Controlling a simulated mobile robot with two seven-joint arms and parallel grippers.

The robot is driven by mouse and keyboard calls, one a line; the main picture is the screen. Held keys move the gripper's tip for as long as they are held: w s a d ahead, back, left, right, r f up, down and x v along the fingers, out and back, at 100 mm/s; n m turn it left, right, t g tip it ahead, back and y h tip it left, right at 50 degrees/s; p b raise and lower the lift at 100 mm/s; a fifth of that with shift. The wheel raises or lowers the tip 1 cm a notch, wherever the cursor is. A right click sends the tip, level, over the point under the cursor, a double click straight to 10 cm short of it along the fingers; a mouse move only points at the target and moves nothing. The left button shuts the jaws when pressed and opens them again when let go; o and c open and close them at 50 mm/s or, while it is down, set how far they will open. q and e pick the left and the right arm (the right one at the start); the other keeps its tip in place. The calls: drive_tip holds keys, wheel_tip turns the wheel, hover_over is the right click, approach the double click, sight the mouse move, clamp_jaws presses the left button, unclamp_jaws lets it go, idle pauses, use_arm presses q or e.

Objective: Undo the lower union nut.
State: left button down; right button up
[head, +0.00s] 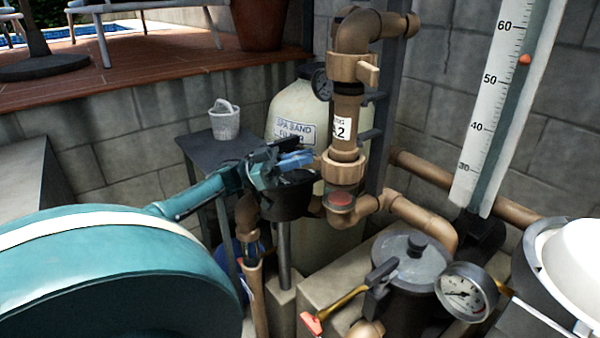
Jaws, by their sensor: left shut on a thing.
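The lower union nut (343,168) is a tan ring on the upright brown pipe, just below the section with a white label reading A2. My left gripper (308,160), with blue fingers, reaches in from the left. Its fingertips are at the left side of the lower nut and look shut on it, though the exact contact is small and partly hidden. Another tan union nut (353,69) with a wing sits higher on the same pipe. The pipe section (345,117) between them stands upright. My right gripper is not in view.
A cream sand filter (290,112) stands behind the pipe. A grey bucket (225,121) stands on a dark table (212,147) at left. A lidded dark pot (408,262) and a pressure gauge (466,292) are at lower right. A tall scale (503,105) leans at right.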

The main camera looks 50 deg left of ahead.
use_arm(q)
drive_tip(key=shift+w+a+r+m+g+h+b, duration=0.15)
drive_tip(key=shift+r+g+h, duration=0.1)
drive_tip(key=shift+r, duration=0.2)
drive_tip(key=shift+a+r+m+g+h+b, duration=0.15)
drive_tip(key=shift+r+h, duration=0.1)
drive_tip(key=shift+r, duration=0.2)
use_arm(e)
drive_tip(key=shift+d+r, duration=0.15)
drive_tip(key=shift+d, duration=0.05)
use_arm(q)
drive_tip(key=c, duration=1.8)
unclamp_jaws()
drive_tip(key=shift+d, duration=0.1)
drive_tip(key=shift+o, duration=0.8)
drive_tip(key=shift+d, duration=0.15)
drive_tip(key=shift+o, duration=1)
drive_tip(key=shift+f, duration=0.35)
drive_tip(key=b+v, duration=0.3)
drive_tip(key=v, duration=1)
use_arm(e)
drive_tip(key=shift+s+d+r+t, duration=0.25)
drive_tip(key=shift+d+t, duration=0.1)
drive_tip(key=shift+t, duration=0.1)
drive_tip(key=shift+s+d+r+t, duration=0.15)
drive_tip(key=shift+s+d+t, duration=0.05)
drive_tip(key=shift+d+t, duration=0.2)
